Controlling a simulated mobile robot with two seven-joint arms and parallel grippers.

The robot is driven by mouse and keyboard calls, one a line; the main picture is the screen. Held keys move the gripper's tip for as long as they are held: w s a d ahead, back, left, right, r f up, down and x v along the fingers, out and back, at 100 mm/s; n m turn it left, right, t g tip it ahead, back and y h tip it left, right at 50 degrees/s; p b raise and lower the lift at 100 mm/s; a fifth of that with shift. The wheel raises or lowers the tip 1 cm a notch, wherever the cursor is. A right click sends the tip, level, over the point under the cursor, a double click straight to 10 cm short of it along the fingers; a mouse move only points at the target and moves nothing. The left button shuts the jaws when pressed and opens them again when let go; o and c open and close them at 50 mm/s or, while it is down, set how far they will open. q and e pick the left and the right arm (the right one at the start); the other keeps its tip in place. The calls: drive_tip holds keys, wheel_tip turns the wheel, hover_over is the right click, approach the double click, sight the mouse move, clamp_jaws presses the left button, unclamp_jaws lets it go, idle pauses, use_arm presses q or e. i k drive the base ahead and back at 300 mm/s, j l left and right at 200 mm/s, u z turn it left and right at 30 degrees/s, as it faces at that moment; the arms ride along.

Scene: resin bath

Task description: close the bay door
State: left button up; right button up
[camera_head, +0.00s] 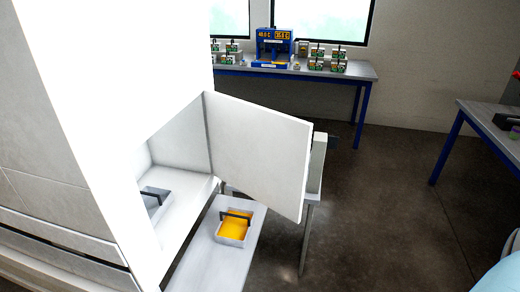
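The bay door (262,152) is a flat white panel. It stands open, swung outward to the right from its hinge edge at the right side of the bay opening. Inside the open white bay (178,150), a grey box with a dark handle (152,212) sits on the bay floor, partly cut off by the cabinet's edge. Neither of my grippers shows in the head view, and nothing is seen touching the door.
A grey box with yellow contents (234,229) and a dark handle stands on a light bench (205,268) below the door. A blue-legged table (345,71) with devices stands at the back. Another table (490,118) is at right. The dark floor between is clear.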

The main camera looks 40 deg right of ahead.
sight(262, 153)
drive_tip(key=l+u, duration=0.3)
drive_tip(key=l, duration=0.75)
drive_tip(key=l+u, duration=0.3)
drive_tip(key=l, duration=0.8)
drive_tip(key=l+u, duration=0.3)
drive_tip(key=l, duration=1.65)
drive_tip(key=k, duration=0.65)
